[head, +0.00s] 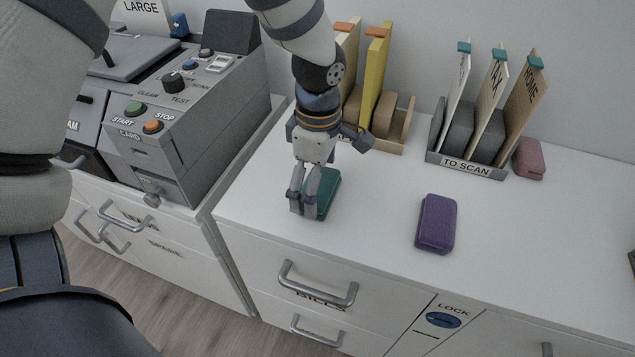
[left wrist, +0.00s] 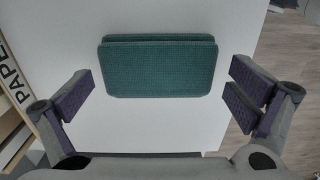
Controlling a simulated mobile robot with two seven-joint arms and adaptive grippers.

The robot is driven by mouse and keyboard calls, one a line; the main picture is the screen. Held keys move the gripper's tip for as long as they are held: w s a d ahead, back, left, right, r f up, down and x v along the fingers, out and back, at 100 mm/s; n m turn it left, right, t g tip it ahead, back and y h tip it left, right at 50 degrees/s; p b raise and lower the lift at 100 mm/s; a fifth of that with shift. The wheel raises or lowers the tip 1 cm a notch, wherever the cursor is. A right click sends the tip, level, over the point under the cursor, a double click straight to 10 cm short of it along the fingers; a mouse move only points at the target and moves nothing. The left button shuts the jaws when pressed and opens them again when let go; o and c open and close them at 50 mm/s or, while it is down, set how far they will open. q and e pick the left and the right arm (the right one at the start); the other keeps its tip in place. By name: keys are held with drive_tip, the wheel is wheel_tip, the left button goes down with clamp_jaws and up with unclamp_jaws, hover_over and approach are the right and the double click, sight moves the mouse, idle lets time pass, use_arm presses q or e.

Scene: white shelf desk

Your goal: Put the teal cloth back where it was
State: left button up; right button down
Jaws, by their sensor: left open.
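The teal cloth (head: 325,194) is a folded, block-like pad on the white desk top, near its left front edge. In the head view my left gripper (head: 304,206) points down over its left side and hides part of it. In the left wrist view the teal cloth (left wrist: 158,68) lies flat ahead of the fingers. My left gripper (left wrist: 158,98) is open there, with its purple finger pads apart to either side of the cloth and nothing between them gripped. My right gripper is not in view.
A purple block-like pad (head: 437,223) lies at the desk's middle. Behind stand the "TO SCAN" rack (head: 466,166) with cards, a pink pad (head: 529,158) and a wooden rack (head: 393,143). A grey machine (head: 185,125) stands left. Bare desk surrounds the purple pad.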

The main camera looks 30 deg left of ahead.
use_arm(q)
wheel_tip(320, 180, up, 11)
drive_tip(key=p, duration=0.1)
drive_tip(key=shift+r, duration=0.15)
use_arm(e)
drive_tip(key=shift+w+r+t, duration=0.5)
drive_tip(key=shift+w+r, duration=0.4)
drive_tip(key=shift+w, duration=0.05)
